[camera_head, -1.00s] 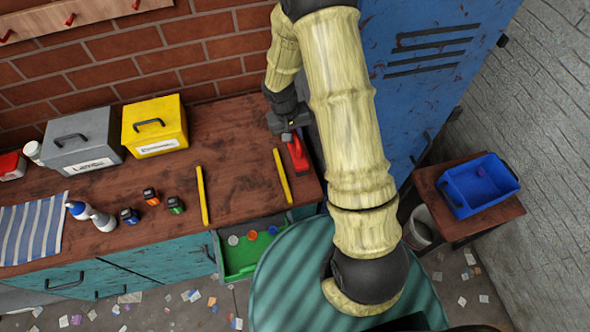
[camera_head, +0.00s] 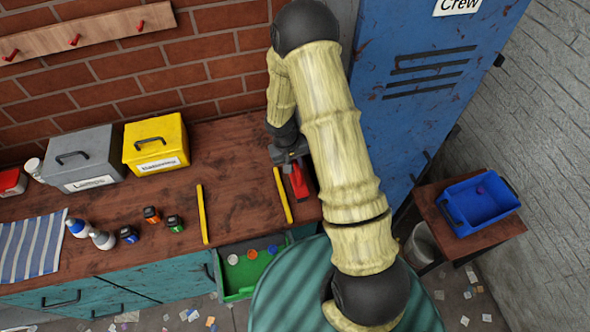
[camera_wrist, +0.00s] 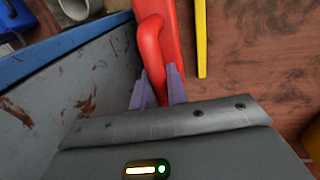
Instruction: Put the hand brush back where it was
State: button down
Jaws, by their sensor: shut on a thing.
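The red hand brush (camera_head: 299,183) is at the right end of the wooden bench, between the right yellow strip (camera_head: 283,195) and the blue locker (camera_head: 412,100). My gripper (camera_head: 290,157) is shut on it from the wall side. In the wrist view the two purple-grey fingertips (camera_wrist: 158,88) close on the red curved handle of the brush (camera_wrist: 151,45). The bristles are hidden, and I cannot tell whether the brush touches the bench. My forearm covers part of the bench's right end.
An open green drawer (camera_head: 236,284) with several discs juts out in front. Grey (camera_head: 84,160) and yellow (camera_head: 156,146) boxes stand at the back. A blue crate (camera_head: 482,228) sits on a stool at the right. Bench between the yellow strips is clear.

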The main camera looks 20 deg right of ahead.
jog(key=x, duration=0.3)
jog(key=shift+a+f+p, duration=0.3)
jog(key=shift+a+p, duration=0.05)
jog(key=shift+s+f, duration=0.1)
jog(key=shift+f, duration=0.2)
jog(key=shift+f, duration=0.15)
jog(key=c, duration=1.4)
grip_release()
jog(key=b+v, duration=0.1)
jog(key=v, duration=1.1)
jog(key=shift+d, duration=0.1)
